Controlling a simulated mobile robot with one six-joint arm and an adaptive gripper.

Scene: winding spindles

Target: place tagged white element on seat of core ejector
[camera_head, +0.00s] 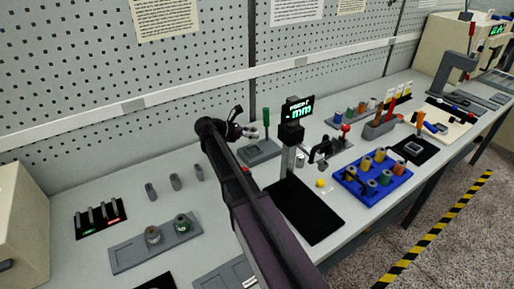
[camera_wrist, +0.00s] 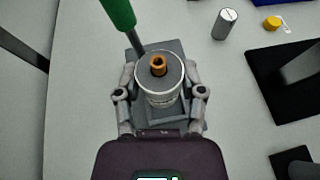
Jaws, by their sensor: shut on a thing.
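My gripper (camera_wrist: 160,100) is shut on a whitish-silver round element (camera_wrist: 155,96) with a brown-orange core (camera_wrist: 158,66) in its middle. One finger is on each side of it. The core ejector (camera_wrist: 133,54), a grey block with a green-handled lever (camera_wrist: 118,12), lies directly below the element in the wrist view. The element hides the seat, and I cannot tell whether it touches it. No tag shows on the element. In the head view my gripper (camera_head: 249,132) is at the grey ejector base (camera_head: 262,153), left of the green handle (camera_head: 266,121).
A post with a lit display (camera_head: 298,110) and black mat (camera_head: 305,212) stand right of the ejector. A grey cylinder (camera_wrist: 225,24) and a yellow piece with a white tag (camera_wrist: 272,23) are nearby. A blue tray (camera_head: 345,183) of spools lies farther right.

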